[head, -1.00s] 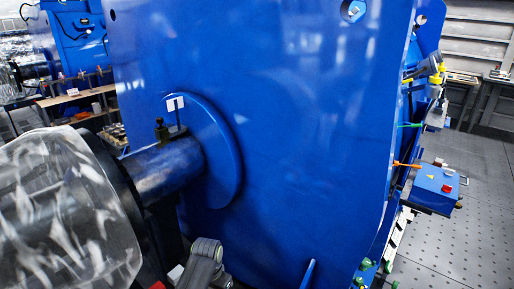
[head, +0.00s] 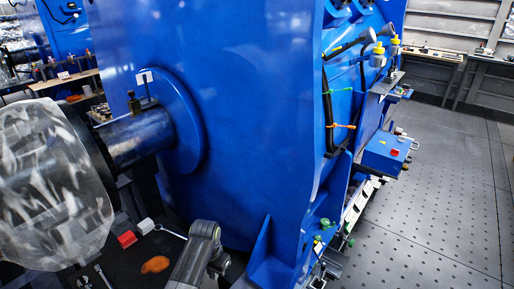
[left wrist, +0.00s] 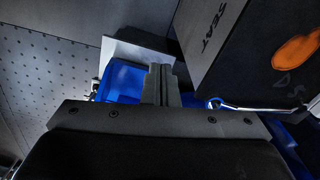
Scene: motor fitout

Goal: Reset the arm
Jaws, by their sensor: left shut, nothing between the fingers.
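My left arm comes up from the bottom edge of the head view, a grey link with a dark wrist. My left gripper (left wrist: 160,84) shows in the left wrist view as two dark fingers pressed together, with nothing between them. In that view it points toward a pale plate (left wrist: 135,53) and a blue part (left wrist: 124,82). A dark tray or board marked "SEAT" (left wrist: 225,40) lies to the right of the fingers, apart from them. My right gripper is in neither view.
The large blue motor housing (head: 245,90) fills the middle, close by my left arm. A red-and-white block (head: 127,239), an orange cloth (head: 155,265) and a wrench (head: 171,231) lie at the lower left. A blue control box (head: 388,152) stands right; the perforated floor (head: 440,210) is clear.

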